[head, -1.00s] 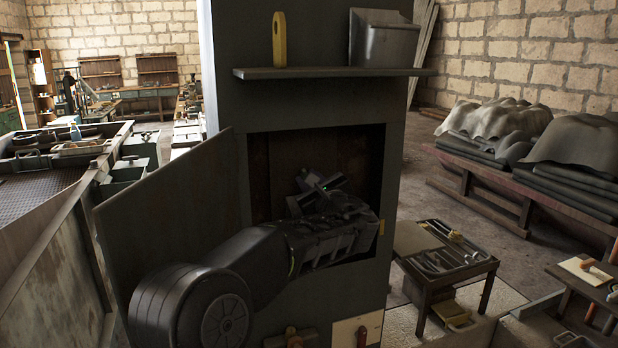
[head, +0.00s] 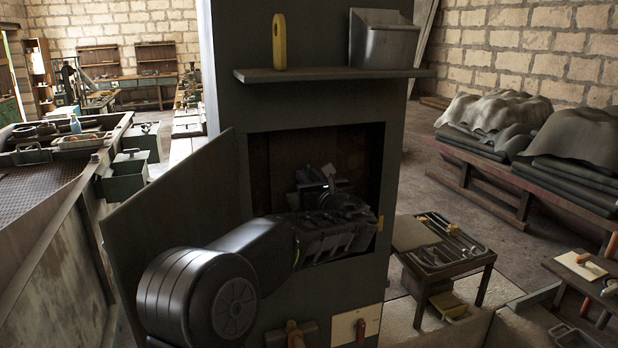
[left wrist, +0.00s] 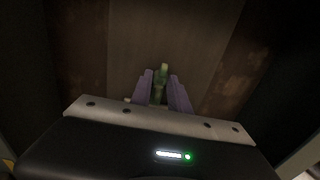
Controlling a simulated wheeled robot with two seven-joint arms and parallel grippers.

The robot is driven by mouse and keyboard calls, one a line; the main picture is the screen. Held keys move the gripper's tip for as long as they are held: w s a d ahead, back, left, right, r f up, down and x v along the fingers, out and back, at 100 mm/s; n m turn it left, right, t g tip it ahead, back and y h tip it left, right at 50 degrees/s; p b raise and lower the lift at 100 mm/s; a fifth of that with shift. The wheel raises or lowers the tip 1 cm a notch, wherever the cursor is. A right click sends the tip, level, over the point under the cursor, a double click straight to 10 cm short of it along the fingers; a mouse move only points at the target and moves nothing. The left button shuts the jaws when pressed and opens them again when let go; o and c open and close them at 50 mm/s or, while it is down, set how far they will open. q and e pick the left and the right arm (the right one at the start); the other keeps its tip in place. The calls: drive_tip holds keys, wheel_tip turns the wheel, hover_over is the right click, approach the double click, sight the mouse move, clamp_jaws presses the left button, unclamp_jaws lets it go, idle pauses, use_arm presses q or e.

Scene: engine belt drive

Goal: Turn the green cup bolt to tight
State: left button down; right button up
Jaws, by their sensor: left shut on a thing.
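My left arm reaches into the open dark recess (head: 285,175) of the grey cabinet. My left gripper (head: 322,174) is inside it, and its hand hides most of what lies behind. In the left wrist view the two purplish fingers of the left gripper (left wrist: 160,80) are close together on a small green piece, the green cup bolt (left wrist: 162,71). Only its narrow upper part shows between the fingertips. The picture is dim, so I cannot tell how far the bolt is turned. My right gripper is not in view.
The open cabinet door (head: 170,195) stands at the left of the recess. A shelf (head: 335,74) above it holds a yellow object (head: 279,42) and a grey metal bin (head: 384,42). A low tool table (head: 445,255) stands at the right.

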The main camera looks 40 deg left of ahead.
use_arm(q)
drive_tip(key=c, duration=1.3)
unclamp_jaws()
drive_tip(key=shift+o, duration=0.2)
drive_tip(key=shift+s+d+f+b, duration=0.1)
drive_tip(key=shift+s+d+b, duration=0.25)
drive_tip(key=shift+d, duration=0.2)
drive_tip(key=b+v, duration=0.2)
drive_tip(key=v, duration=0.4)
drive_tip(key=shift+d, duration=0.25)
drive_tip(key=shift+s, duration=0.15)
